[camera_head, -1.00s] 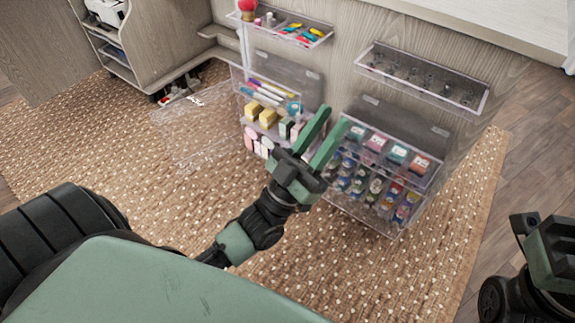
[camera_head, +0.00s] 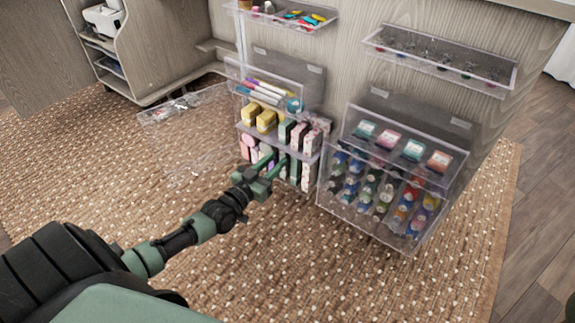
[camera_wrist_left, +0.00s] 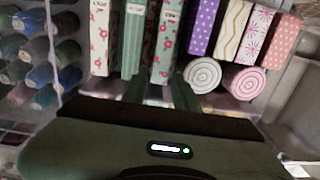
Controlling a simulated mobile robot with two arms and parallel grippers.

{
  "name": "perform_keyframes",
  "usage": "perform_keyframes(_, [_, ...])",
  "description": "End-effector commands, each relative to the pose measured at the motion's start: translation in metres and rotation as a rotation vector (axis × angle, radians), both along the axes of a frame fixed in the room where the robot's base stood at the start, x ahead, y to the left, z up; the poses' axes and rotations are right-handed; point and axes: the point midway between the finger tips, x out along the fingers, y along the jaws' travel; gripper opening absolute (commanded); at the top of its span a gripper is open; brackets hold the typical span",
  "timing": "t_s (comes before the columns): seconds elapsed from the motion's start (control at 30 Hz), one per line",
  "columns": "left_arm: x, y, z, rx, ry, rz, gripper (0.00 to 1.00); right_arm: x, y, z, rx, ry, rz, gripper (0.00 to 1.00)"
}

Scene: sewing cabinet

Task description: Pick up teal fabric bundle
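In the left wrist view, a teal-green striped fabric bundle (camera_wrist_left: 133,40) stands upright in a row of fabric bundles, between two floral ones. My left gripper (camera_head: 274,163) is at the front of the clear bin that holds the fabric. Its two green fingers are apart, and I see nothing gripped between them. In the left wrist view, the fingers (camera_wrist_left: 160,92) point at the row; one lines up with the teal bundle, and a floral bundle (camera_wrist_left: 166,40) shows beyond the gap. Whether a finger touches the fabric I cannot tell. My right gripper is out of view.
Rolled fabrics (camera_wrist_left: 203,75) lie beside the bundles. A clear bin of thread spools (camera_head: 385,185) hangs to the right, under a clear tray (camera_head: 440,58). Marker pens (camera_head: 265,90) are in a holder above the fabric. The woven rug (camera_head: 330,275) in front is clear.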

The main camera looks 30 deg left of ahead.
Motion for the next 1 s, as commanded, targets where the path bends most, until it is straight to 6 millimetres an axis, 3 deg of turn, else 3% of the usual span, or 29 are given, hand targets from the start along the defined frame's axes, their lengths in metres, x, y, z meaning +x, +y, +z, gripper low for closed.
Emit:
perform_keyframes(0.1, [0.015,0.0,-0.004,0.0,-0.005,0.0,0.29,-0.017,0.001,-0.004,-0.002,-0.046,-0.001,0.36])
perform_keyframes(0.23, [0.031,-0.001,-0.002,0.0,-0.003,0.0,0.29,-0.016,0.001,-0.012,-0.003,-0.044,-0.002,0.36])
perform_keyframes(0.53, [0.035,-0.002,0.001,0.0,-0.001,-0.001,0.29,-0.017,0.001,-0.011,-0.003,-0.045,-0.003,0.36])
perform_keyframes(0.63, [0.035,-0.002,0.001,0.0,-0.001,-0.001,0.01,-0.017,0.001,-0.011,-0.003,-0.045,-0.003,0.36])
perform_keyframes(1.0, [0.035,-0.002,0.003,0.0,-0.002,-0.001,0.0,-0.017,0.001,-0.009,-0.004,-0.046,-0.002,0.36])
